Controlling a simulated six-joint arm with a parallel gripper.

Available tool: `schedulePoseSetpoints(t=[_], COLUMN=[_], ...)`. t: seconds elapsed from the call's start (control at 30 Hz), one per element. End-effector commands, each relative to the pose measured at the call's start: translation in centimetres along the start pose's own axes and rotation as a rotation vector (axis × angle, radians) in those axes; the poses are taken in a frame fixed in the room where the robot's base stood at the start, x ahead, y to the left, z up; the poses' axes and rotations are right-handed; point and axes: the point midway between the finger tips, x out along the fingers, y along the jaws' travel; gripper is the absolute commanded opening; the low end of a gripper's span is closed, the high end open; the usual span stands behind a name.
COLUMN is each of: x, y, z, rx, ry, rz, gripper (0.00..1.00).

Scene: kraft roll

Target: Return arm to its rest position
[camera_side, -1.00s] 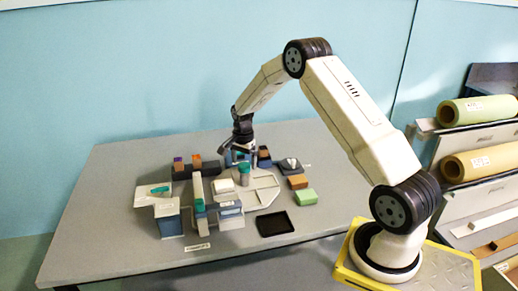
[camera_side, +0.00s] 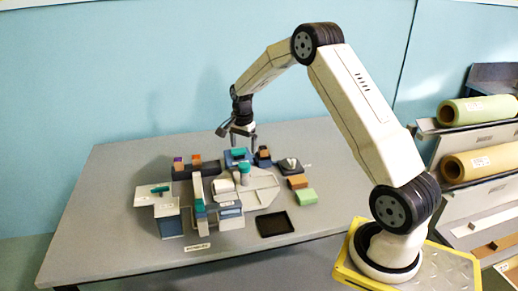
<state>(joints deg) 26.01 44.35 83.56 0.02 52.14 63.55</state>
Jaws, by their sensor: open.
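My gripper (camera_side: 238,138) hangs from the end of my arm above the back part of the grey table (camera_side: 110,190). Its jaws are open and nothing shows between them. It is above and apart from a blue block with a teal top (camera_side: 239,155). My arm is bent, with its elbow high at the upper right of the table.
Several small fixtures stand mid-table, among them a white and blue box (camera_side: 169,217), a teal-topped upright (camera_side: 198,190) and a pale plate (camera_side: 262,187). A black tray (camera_side: 274,224) lies in front.

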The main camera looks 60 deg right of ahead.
Motion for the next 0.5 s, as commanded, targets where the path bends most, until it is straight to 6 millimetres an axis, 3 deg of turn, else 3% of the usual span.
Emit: schedulePoseSetpoints(t=[0.27,0.5], x=[-0.9,-2.3], y=[0.6,2.8], z=[2.8,8.2], rx=[-0.139,-0.433], ry=[0.01,0.034], rz=[-0.018,-0.055], gripper=[0.99,0.99])
